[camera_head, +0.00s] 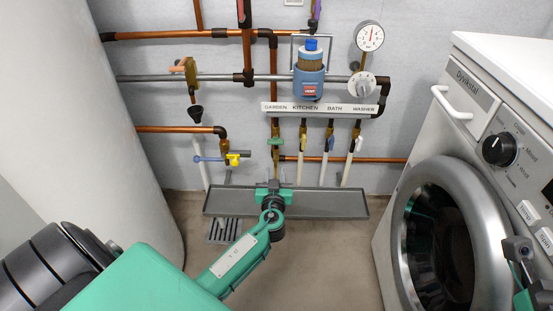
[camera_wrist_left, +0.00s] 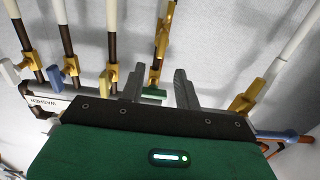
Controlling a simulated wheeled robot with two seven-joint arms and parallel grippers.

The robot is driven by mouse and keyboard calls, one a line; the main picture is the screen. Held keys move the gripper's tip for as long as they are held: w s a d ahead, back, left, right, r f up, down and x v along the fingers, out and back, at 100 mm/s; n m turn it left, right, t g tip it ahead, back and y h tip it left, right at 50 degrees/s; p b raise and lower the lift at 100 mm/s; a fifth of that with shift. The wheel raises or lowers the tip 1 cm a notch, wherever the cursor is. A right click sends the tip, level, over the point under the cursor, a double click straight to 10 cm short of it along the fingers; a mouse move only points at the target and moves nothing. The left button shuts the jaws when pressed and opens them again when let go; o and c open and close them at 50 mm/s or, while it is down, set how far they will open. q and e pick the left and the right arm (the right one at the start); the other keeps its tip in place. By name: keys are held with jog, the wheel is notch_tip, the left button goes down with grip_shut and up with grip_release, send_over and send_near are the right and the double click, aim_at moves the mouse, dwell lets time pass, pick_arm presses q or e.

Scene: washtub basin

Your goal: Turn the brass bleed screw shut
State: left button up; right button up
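I cannot make out the brass bleed screw for certain. A brass fitting with a bright yellow piece (camera_head: 233,159) and a blue lever stands left of the valve row; it also shows at the right of the left wrist view (camera_wrist_left: 244,103). My left gripper (camera_head: 272,187) is low in front of the wall, above the grey trough. In the left wrist view its fingers (camera_wrist_left: 157,88) are apart, with nothing held. The green-handled garden valve (camera_head: 276,142) appears beyond the gap between them. My right gripper (camera_head: 520,255) shows only partly at the right edge.
Kitchen, bath and washer valves (camera_head: 330,143) hang right of the garden valve under a label strip (camera_head: 320,108). A blue-capped filter (camera_head: 310,75) and a gauge (camera_head: 369,36) are above. A grey trough (camera_head: 335,204) lies below. A washing machine (camera_head: 470,180) fills the right.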

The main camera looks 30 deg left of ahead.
aim_at(275, 160)
pick_arm(q)
jog(key=b+x, duration=0.1)
jog(key=x, duration=0.7)
jog(key=shift+d, duration=0.1)
jog(key=shift+s, duration=0.1)
grip_shut()
